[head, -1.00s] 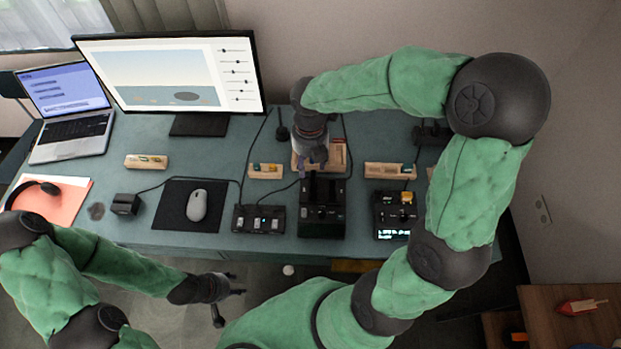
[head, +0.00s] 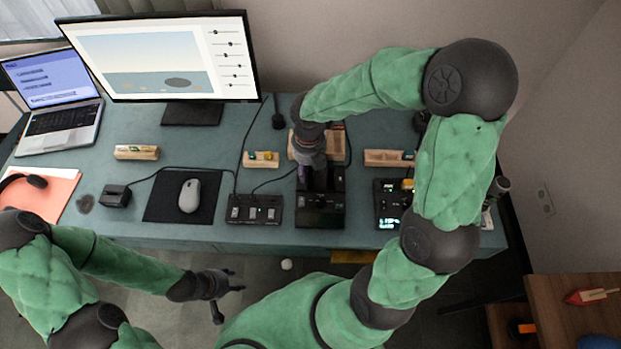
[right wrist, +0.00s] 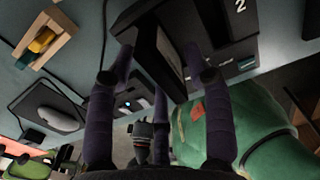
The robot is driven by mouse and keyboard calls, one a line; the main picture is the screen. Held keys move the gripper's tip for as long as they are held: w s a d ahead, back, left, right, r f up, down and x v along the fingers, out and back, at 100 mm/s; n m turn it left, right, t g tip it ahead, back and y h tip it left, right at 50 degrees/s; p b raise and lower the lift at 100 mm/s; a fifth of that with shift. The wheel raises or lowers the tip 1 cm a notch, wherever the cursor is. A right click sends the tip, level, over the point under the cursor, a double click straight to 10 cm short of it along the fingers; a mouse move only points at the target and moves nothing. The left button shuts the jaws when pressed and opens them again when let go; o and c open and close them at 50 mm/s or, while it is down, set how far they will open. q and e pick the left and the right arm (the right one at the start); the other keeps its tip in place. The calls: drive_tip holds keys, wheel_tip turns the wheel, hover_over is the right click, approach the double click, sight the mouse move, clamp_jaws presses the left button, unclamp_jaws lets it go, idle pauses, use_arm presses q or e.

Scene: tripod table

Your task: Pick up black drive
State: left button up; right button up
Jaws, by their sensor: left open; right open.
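A black drive (right wrist: 148,52) with a pale label stands in a black dock (head: 320,213) near the front of the desk. In the right wrist view the dock (right wrist: 228,58) has a white "2" on it. My right gripper (head: 314,178) is open over the dock, pointing down. In the right wrist view its purple fingers lie on either side of the drive; I cannot tell whether they touch it. In the head view the gripper mostly hides the drive. My left gripper (head: 228,284) is open and empty in front of the desk, below its edge.
A small switch box (head: 254,209) is left of the dock and a device with a lit display (head: 389,205) is right of it. Wooden holders (head: 261,160) stand behind. A mouse (head: 189,195) lies on a black pad (head: 160,206). Cables cross the desk.

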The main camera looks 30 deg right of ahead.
drive_tip(key=shift+f, duration=0.45)
clamp_jaws()
drive_tip(key=shift+r, duration=0.15)
wheel_tip(320, 180, up, 10)
drive_tip(key=p, duration=0.5)
drive_tip(key=w+d+f+p, duration=0.1)
drive_tip(key=w+d+p, duration=0.2)
drive_tip(key=w+p, duration=1.2)
drive_tip(key=p, duration=0.2)
drive_tip(key=shift+w+d+p, duration=0.15)
drive_tip(key=shift+d+p, duration=0.05)
drive_tip(key=shift+p, duration=0.2)
